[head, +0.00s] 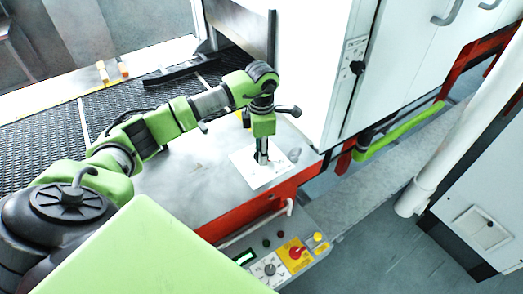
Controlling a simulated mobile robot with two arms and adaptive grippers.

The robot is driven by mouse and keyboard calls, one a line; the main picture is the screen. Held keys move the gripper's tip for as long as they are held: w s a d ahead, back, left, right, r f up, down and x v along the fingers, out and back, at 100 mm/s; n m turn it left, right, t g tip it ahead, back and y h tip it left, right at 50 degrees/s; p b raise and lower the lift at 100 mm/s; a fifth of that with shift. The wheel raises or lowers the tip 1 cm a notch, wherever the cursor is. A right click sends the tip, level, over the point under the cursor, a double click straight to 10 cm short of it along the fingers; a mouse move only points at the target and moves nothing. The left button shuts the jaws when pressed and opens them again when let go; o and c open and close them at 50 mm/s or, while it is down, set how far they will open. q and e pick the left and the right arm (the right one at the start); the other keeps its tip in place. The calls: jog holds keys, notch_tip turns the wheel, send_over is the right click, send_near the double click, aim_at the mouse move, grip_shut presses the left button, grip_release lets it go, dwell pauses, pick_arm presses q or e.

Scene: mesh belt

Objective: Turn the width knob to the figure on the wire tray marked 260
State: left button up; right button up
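My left gripper (262,157) points down at a white plate (273,177) on the grey metal top, with its fingertips at or just above the plate. The fingers look close together, but I cannot tell whether they are shut on anything. A dark shape by the fingertips may be part of a knob, mostly hidden by the gripper. A grey knob (270,269) with a white dial sits on the control box (316,268) below. I cannot read any figures. No wire tray marked 260 can be made out. My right gripper is not in view.
The control box also carries a red switch (297,252) on a yellow plate. A white cabinet (300,60) with a black knob (357,68) stands behind the gripper. The dark mesh belt (45,145) lies at left. The metal top (190,185) is clear left of the plate.

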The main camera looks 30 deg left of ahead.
pick_arm(q)
jog(key=shift+n, duration=0.3)
jog(key=shift+n+b, duration=0.5)
jog(key=shift+n, duration=0.1)
jog(key=n+b, duration=0.1)
jog(key=n, duration=0.2)
jog(key=shift+w, duration=0.1)
jog(key=n+b, duration=0.1)
jog(key=n, duration=0.3)
jog(key=n+b, duration=0.1)
jog(key=n, duration=0.2)
jog(key=shift+n, duration=0.4)
jog(key=n, duration=0.5)
jog(key=shift+a+b, duration=0.1)
jog(key=shift+b, duration=0.3)
jog(key=n, duration=0.6)
jog(key=shift+r, duration=0.1)
